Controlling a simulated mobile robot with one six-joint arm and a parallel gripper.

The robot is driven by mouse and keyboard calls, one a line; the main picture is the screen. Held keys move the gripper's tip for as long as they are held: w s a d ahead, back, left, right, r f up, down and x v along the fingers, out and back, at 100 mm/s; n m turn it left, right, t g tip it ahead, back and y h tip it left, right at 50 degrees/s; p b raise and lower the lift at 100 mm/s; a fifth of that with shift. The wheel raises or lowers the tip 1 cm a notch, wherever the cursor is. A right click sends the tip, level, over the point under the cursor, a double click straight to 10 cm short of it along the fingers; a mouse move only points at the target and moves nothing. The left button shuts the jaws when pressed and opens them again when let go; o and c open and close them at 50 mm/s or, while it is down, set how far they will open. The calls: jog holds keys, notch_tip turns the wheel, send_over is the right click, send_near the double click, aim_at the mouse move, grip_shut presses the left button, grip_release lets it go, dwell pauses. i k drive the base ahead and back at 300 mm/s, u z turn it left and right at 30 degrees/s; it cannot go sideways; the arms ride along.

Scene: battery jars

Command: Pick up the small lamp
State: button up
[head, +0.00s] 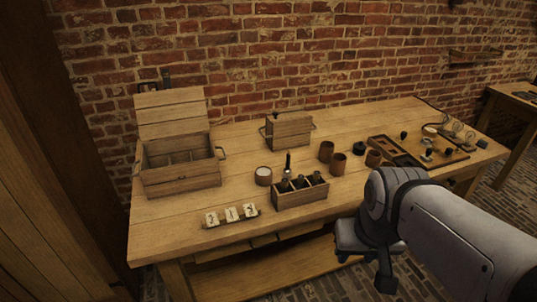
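A wooden board (445,158) with several small fittings lies at the right end of the workbench. Small pale rounded pieces (457,128) stand at its far right side and look like glass bulbs; I cannot tell for sure which of them is the small lamp. My gripper (385,284) hangs at the lower right, in front of the bench's front edge and well apart from the board. Its fingers are dark and too small to tell whether they are open or shut. I see nothing held in it.
The workbench (180,228) carries an open wooden chest (182,182), a small closed box (289,131), a divided crate with dark bottles (300,197), brown cups (337,164), a white-topped jar (263,176) and a numbered strip (231,215). A brick wall stands behind.

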aim_at(317, 176)
jog(key=u, duration=0.05)
jog(key=i, duration=1)
jog(key=u, duration=0.05)
